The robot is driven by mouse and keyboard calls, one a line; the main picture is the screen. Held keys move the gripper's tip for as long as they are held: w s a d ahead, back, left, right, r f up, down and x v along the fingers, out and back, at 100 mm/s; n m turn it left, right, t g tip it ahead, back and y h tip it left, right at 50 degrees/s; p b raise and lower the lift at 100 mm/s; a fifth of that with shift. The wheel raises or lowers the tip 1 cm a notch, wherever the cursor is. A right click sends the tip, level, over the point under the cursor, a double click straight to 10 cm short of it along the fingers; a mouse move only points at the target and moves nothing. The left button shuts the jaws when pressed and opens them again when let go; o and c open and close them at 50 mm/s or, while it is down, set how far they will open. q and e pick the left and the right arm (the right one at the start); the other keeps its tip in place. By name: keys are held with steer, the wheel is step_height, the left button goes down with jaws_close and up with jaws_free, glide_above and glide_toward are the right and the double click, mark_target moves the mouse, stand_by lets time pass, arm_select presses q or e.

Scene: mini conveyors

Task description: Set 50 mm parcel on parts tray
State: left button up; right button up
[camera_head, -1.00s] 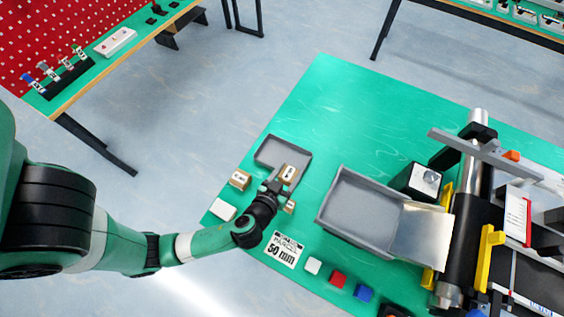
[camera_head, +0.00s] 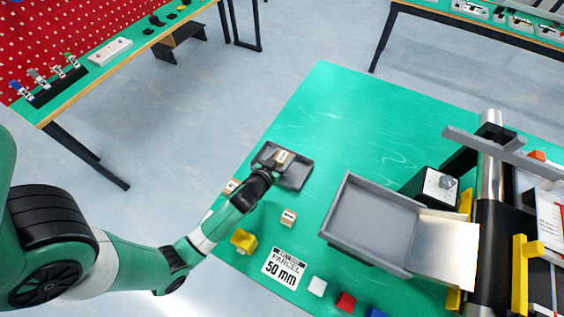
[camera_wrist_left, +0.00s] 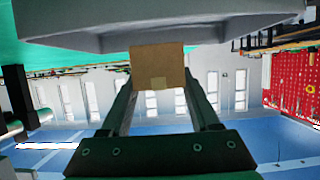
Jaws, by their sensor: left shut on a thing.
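My left gripper (camera_head: 273,164) is shut on a small brown cardboard parcel (camera_head: 283,156) with a white label. In the head view the parcel overlaps the far part of the shallow grey parts tray (camera_head: 294,178). In the left wrist view the parcel (camera_wrist_left: 157,62) sits between the two fingers, against the pale grey underside or wall of what looks like the tray (camera_wrist_left: 220,22). I cannot tell whether the parcel touches the tray floor. A printed card reading PARCEL 50 mm (camera_head: 284,268) lies on the green table. My right gripper is not in view.
A yellow block (camera_head: 243,240) is at the table's left edge. A larger grey bin (camera_head: 368,215) is to the right. White, red and blue cubes line the front.

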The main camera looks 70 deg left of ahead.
mark_target(278, 166)
arm_select(q)
steer(key=shift+a+f, duration=0.15)
steer(key=shift+f, duration=0.05)
step_height(278, 166, down, 4)
steer(key=shift+w+a+r+b, duration=0.1)
steer(key=shift+r+b, duration=0.15)
steer(key=shift+b, duration=0.75)
steer(key=shift+r, duration=0.15)
steer(key=o, duration=1.4)
steer(key=shift+o, duration=0.2)
